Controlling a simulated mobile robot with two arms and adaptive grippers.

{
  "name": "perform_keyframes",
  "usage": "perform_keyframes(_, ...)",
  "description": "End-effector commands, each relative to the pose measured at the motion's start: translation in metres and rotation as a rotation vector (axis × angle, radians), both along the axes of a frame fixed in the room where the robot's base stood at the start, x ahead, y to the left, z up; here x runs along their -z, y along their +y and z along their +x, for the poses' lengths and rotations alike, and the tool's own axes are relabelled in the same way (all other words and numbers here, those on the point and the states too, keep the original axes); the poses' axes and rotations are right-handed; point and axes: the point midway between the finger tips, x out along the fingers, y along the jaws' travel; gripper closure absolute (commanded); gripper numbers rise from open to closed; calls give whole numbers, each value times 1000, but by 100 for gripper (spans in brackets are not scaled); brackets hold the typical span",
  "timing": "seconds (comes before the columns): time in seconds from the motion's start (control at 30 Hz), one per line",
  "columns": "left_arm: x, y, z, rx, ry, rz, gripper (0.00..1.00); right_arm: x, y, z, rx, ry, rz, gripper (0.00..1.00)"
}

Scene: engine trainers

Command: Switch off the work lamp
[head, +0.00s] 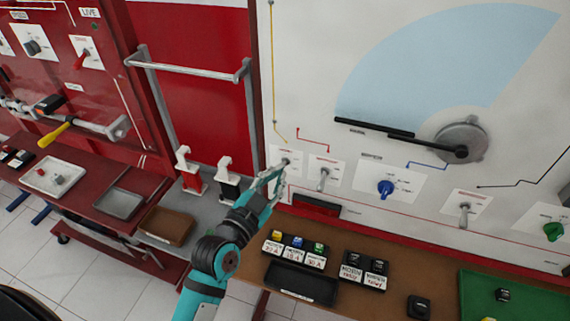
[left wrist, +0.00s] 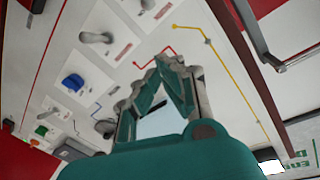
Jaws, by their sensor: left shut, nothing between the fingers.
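The white panel carries a row of switches with labels too small to read surely, so I cannot tell which one is the work lamp's. In the head view a leftmost toggle (head: 285,161) sits below a yellow line, and a second toggle (head: 323,178) is below a red line. A third toggle (head: 464,213) is farther right. My left gripper (head: 273,176) is shut and empty, just below and left of the leftmost toggle; I cannot tell whether they touch. In the left wrist view its fingertips (left wrist: 172,64) point at the panel, near two grey toggle levers. My right gripper is not in view.
A blue knob (head: 386,188), a green knob (head: 553,230) and a wiper arm (head: 400,140) are on the panel. A brown bench (head: 390,245) with labelled blocks and a black tray (head: 302,283) lies below. A metal rail (head: 190,68) juts out at left.

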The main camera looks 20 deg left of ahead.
Motion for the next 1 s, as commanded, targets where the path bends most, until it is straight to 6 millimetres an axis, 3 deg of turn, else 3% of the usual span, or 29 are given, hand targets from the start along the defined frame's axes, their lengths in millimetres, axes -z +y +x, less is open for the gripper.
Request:
perform_keyframes(0.43, -1, -17, 91, 0, 0, -2, 100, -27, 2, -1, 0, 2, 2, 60)
perform_keyframes(0.5, 16, -9, 82, 1, 6, 5, 100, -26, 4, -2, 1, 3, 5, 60)
perform_keyframes(0.7, 33, 0, 76, 2, 3, 1, 100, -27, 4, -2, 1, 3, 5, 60)
perform_keyframes(1.0, 37, 3, 75, 0, 1, -1, 100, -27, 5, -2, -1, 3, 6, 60)
